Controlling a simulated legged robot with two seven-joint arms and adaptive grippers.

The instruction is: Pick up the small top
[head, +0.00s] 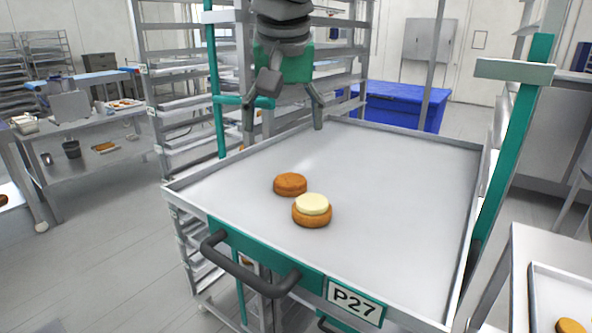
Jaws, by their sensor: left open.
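A plain brown round, the small top (290,184), lies flat on the grey tray top of the cart (400,190). Just in front of it and slightly right is a brown round base (312,217) with a pale cream disc (313,203) on it. The two rounds are very close; I cannot tell whether they touch. My left gripper (283,136) hangs from the top of the view with its fingers spread and empty. It is above and behind the small top, apart from it. My right gripper is not in view.
The tray has a raised rim, with a dark handle (250,278) and a P27 label (355,302) at the front. Tall racks (180,80) and a blue bin (400,105) stand behind. Another tray with a brown round (570,327) is at lower right. Most of the tray is clear.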

